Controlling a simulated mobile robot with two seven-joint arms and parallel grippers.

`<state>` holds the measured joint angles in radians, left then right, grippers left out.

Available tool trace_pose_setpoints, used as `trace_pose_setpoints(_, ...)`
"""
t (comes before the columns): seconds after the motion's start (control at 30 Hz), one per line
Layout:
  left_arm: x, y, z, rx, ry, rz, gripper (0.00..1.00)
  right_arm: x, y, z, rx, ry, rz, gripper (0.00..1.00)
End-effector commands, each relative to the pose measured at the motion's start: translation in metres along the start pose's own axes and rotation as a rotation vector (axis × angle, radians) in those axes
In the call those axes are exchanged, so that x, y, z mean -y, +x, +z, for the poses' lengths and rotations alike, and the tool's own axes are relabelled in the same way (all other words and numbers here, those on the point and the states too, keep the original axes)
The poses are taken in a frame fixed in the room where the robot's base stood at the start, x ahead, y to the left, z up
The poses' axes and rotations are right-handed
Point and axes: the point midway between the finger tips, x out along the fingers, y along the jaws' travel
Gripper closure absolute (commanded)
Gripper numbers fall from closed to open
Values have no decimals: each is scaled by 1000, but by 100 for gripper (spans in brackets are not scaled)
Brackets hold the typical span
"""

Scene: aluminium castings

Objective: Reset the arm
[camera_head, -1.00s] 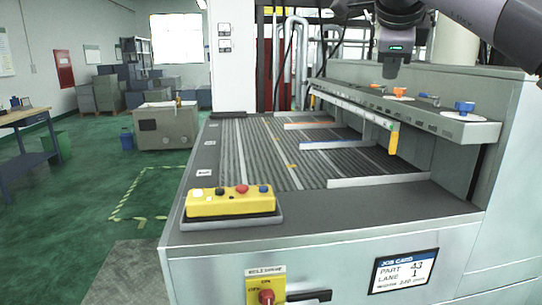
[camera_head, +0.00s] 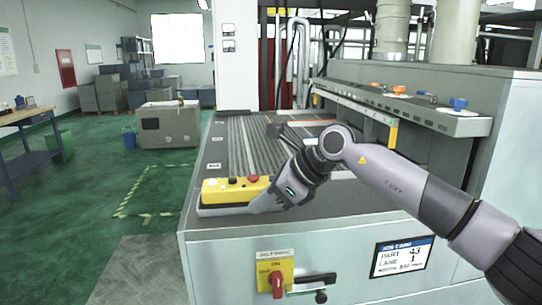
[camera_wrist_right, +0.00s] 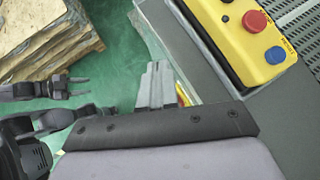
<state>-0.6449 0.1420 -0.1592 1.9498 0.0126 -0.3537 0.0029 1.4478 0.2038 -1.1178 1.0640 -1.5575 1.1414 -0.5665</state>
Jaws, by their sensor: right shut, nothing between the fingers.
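My right arm comes in from the right in the head view. Its gripper (camera_head: 268,201) is low at the front left of the machine, in front of the right end of the yellow button box (camera_head: 222,196). In the right wrist view the grey fingers (camera_wrist_right: 155,86) are together and empty, beside the dark ledge that carries the yellow box (camera_wrist_right: 235,45). I cannot tell from the pictures whether they touch the ledge. Dark jointed parts at the left of the wrist view may be my left gripper.
The box's red button (camera_wrist_right: 255,20) and blue button (camera_wrist_right: 275,55) show close to my right gripper. A red rotary switch (camera_head: 278,284) and a job card (camera_head: 402,257) are on the machine's front. A brown stack (camera_wrist_right: 45,35) stands on the green floor.

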Motion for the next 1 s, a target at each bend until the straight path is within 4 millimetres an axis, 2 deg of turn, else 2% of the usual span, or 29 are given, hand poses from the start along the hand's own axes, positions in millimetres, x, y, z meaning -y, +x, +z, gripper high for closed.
trace_pose_setpoints(0.03,0,0,0,0,0,0,57,-17,18,-3,71,63,66,100)
trace_pose_setpoints(0.2,0,0,0,1,-1,0,57,-63,50,0,314,306,250,100)
trace_pose_setpoints(0.4,-1,-1,2,4,-2,1,57,-95,62,-2,575,655,429,100)
trace_pose_setpoints(0.57,-1,-1,2,4,-3,1,57,-103,61,-16,764,972,539,100)
trace_pose_setpoints(0.77,-1,-1,2,4,-3,1,57,-98,56,-56,971,1403,629,100)
trace_pose_setpoints(0.87,-1,-1,2,5,-3,1,57,-94,55,-86,1063,1628,653,100)
trace_pose_setpoints(1.0,-1,-1,2,5,-3,1,57,-92,55,-140,1178,1951,661,100)
